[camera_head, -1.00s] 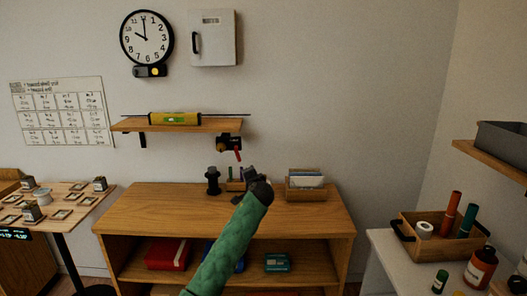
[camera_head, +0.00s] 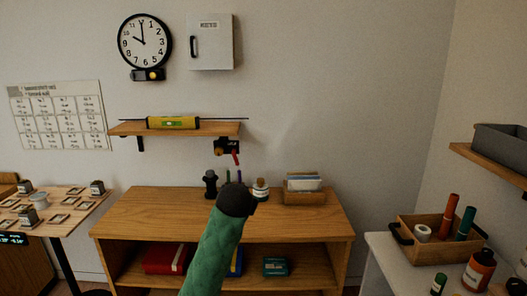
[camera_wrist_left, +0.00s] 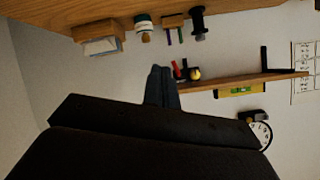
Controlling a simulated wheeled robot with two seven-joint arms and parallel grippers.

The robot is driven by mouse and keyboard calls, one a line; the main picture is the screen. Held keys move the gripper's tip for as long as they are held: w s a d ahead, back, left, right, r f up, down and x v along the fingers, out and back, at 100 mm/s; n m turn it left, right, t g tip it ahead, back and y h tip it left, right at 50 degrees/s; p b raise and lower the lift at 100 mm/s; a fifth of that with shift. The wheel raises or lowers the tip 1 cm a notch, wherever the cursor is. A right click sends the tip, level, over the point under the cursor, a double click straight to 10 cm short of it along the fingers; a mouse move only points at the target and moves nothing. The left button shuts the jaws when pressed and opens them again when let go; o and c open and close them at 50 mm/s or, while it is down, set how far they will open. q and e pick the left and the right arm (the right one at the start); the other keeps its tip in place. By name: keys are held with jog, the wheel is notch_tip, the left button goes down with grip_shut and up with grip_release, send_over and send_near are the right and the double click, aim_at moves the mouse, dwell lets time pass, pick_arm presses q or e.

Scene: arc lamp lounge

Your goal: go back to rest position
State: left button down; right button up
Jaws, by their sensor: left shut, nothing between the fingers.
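My left arm, in a green sleeve, rises from the bottom middle of the head view and ends in a dark wrist (camera_head: 237,200) in front of the wooden cabinet (camera_head: 160,212). The gripper itself is hidden behind the wrist there. In the left wrist view, which is upside down, my left gripper (camera_wrist_left: 161,72) is shut and empty. It points towards the wall and is apart from the cabinet and wall shelf. My right gripper is in neither view.
On the cabinet top stand a black object (camera_head: 211,184), a white jar (camera_head: 260,189) and a card box (camera_head: 304,190). A wall shelf (camera_head: 125,130) holds a level (camera_head: 173,122). A side table (camera_head: 60,207) is at left; a counter with a wooden tray (camera_head: 411,243) is at right.

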pick_arm(q)
jog(key=s+a+f+g, duration=0.2)
jog(key=s+f+g, duration=0.1)
jog(key=s+f, duration=0.9)
jog(key=s+a+f+n+g+h, duration=0.1)
jog(key=s+a+f+g, duration=0.1)
jog(key=s+f, duration=1.1)
jog(key=s+a+f+n+g+h, duration=0.1)
jog(key=s+f+g, duration=0.4)
jog(key=s+f, duration=0.8)
jog(key=s+a, duration=0.1)
jog(key=s, duration=1.4)
jog(key=shift+s+a+f, duration=0.2)
jog(key=shift+a+f, duration=0.05)
jog(key=shift+a, duration=0.05)
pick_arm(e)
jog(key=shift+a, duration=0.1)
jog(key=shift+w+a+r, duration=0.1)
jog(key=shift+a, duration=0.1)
